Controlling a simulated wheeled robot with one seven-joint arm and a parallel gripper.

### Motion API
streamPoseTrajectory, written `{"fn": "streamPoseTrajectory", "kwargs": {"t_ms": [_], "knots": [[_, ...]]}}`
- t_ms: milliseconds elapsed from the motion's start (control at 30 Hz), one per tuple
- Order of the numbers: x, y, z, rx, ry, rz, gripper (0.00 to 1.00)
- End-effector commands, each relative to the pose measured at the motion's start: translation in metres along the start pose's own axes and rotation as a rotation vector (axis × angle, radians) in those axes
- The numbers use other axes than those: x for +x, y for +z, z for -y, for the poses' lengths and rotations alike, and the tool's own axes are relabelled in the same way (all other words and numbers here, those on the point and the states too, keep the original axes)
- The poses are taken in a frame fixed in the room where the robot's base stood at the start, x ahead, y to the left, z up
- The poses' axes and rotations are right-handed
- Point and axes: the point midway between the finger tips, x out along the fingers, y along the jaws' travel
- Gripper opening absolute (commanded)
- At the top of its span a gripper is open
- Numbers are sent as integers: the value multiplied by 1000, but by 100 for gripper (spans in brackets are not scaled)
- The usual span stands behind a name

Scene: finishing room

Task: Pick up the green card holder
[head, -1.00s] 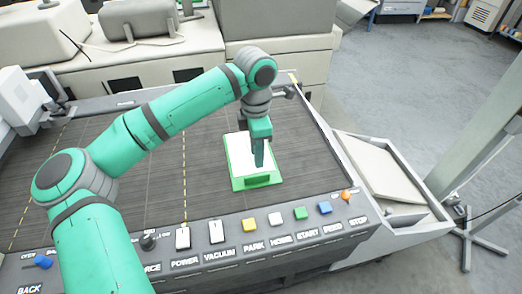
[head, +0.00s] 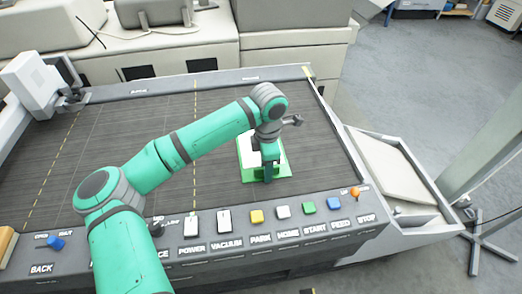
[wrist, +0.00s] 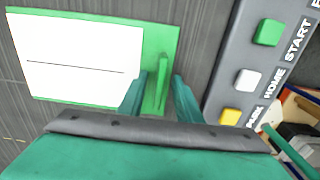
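The green card holder (head: 283,168) lies flat on the dark cutting bed, with a white card (head: 245,153) on it. In the wrist view the holder (wrist: 171,40) has a raised green lip (wrist: 162,72) along its edge nearest the button panel. The card (wrist: 80,52) carries one thin dark line. My gripper (wrist: 160,92) is open, with one finger on each side of the raised lip and small gaps visible. In the head view my gripper (head: 268,175) is down at the holder's near edge and hides part of it.
A control panel (head: 262,238) with labelled buttons and switches runs along the bed's front edge, close to the holder. The bed (head: 120,140) left of the holder is clear. A white tray (head: 385,170) hangs off the right side. A grey post (head: 485,150) stands farther right.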

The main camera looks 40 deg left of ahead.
Motion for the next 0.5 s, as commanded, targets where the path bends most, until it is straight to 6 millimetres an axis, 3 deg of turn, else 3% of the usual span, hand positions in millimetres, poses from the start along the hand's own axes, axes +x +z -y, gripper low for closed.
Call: {"fn": "streamPoseTrajectory", "kwargs": {"t_ms": [200,233,367,500], "knots": [[1,0,0,1,1,0,31],[1,0,0,1,1,0,29],[1,0,0,1,0,0,0],[0,0,0,1,1,1,0]]}}
